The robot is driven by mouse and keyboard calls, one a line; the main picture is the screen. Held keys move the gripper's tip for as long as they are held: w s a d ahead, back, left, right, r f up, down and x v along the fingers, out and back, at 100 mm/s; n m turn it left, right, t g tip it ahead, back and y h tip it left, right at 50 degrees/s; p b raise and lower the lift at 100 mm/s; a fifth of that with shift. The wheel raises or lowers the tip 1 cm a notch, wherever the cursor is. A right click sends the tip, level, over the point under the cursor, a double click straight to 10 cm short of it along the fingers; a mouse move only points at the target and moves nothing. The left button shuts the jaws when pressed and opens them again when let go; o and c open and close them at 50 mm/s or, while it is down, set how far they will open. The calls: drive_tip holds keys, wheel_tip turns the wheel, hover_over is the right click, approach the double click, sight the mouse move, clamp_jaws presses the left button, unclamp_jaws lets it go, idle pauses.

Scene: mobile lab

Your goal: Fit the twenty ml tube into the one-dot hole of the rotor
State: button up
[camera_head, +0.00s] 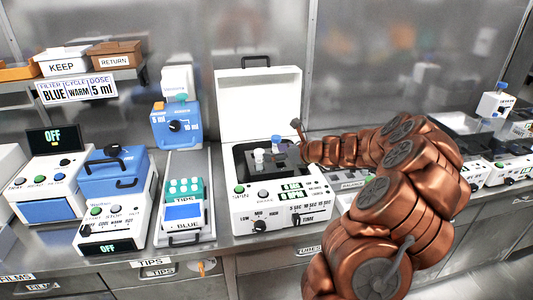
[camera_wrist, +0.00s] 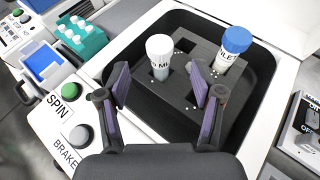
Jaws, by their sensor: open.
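The rotor (camera_wrist: 185,98) is a dark grey block with square holes and small white dots, inside the open centrifuge (camera_head: 270,203). A white-capped tube (camera_wrist: 160,60) stands upright in it; its label is only partly readable, so I cannot confirm its volume. A blue-capped tube (camera_wrist: 235,45) stands in the rotor to its right. In the head view the white-capped tube (camera_head: 259,156) and blue-capped tube (camera_head: 276,142) also show. My gripper (camera_wrist: 163,88) is open and empty, its fingers apart on the near side of the white-capped tube. I cannot tell which hole has one dot.
The centrifuge lid (camera_head: 258,103) stands raised at the back. A teal tip rack (camera_head: 185,190) and a blue-and-white device (camera_head: 112,173) stand to the left. The centrifuge bowl's walls surround the rotor closely. More equipment stands along the bench at right.

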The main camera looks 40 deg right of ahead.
drive_tip(key=shift+v, duration=2.2)
drive_tip(key=s+a+r+n+g+y, duration=0.1)
drive_tip(key=a+r+n+g+y, duration=0.1)
drive_tip(key=a+n, duration=0.5)
drive_tip(key=a+r+n+g+y, duration=0.1)
drive_tip(key=a+n+y, duration=0.1)
drive_tip(key=a, duration=0.9)
drive_tip(key=s+a+n+g, duration=0.6)
drive_tip(key=s+a+n, duration=0.4)
drive_tip(key=a, duration=0.5)
drive_tip(key=s+f+n+g+h, duration=0.2)
drive_tip(key=s+n, duration=0.5)
drive_tip(key=s, duration=0.6)
drive_tip(key=s+d+f+n+g+h, duration=0.1)
drive_tip(key=s+n+h, duration=0.4)
drive_tip(key=s, duration=0.8)
drive_tip(key=f+n+g, duration=0.1)
drive_tip(key=g, duration=0.1)
drive_tip(key=shift+d+f+n+g+h, duration=0.2)
drive_tip(key=shift+f+n+g+h, duration=0.1)
drive_tip(key=shift+f+n, duration=0.1)
